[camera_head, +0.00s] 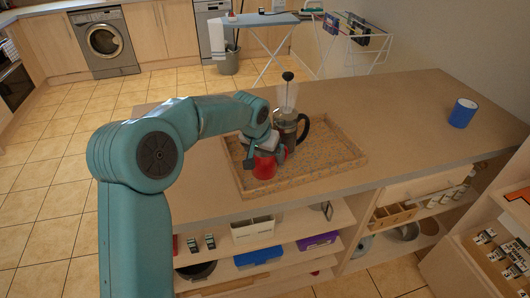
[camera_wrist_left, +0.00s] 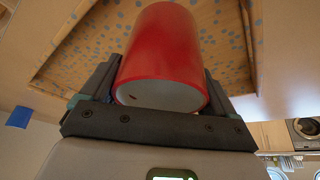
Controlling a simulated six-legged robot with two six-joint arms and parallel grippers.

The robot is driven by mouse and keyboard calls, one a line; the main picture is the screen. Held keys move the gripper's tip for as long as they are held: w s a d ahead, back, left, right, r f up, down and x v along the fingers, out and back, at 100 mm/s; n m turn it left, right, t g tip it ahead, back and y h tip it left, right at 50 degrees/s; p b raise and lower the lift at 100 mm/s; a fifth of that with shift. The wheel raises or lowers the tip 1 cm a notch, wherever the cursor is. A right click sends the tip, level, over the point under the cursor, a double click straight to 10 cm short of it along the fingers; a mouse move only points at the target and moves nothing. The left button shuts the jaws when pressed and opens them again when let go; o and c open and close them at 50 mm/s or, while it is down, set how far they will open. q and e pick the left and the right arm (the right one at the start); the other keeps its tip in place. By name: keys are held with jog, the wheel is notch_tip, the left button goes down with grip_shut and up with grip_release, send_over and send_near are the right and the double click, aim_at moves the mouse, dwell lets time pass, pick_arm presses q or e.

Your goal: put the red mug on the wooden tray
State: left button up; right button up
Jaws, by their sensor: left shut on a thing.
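The red mug (camera_head: 264,168) is over the left part of the wooden tray (camera_head: 340,166), beside a French press. My left gripper (camera_head: 265,155) is shut on it, partly covering it from above. In the left wrist view the red mug (camera_wrist_left: 165,45) fills the space between the two dark fingers of my left gripper (camera_wrist_left: 162,88). The tray (camera_wrist_left: 75,48), with a blue-spotted floor, lies behind the mug there. I cannot tell whether the mug touches the tray floor. My right gripper is in neither view.
The French press (camera_head: 287,127) stands on the tray, close to my gripper. A blue mug (camera_head: 462,113) stands at the right of the counter (camera_head: 400,115). The counter between tray and blue mug is clear. Shelves (camera_head: 325,221) with boxes are below.

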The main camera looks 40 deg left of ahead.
pick_arm(q)
jog(key=o, duration=1)
jog(key=shift+f, duration=0.1)
jog(key=v, duration=1.2)
jog(key=shift+r, duration=0.3)
jog(key=shift+w+f, duration=0.1)
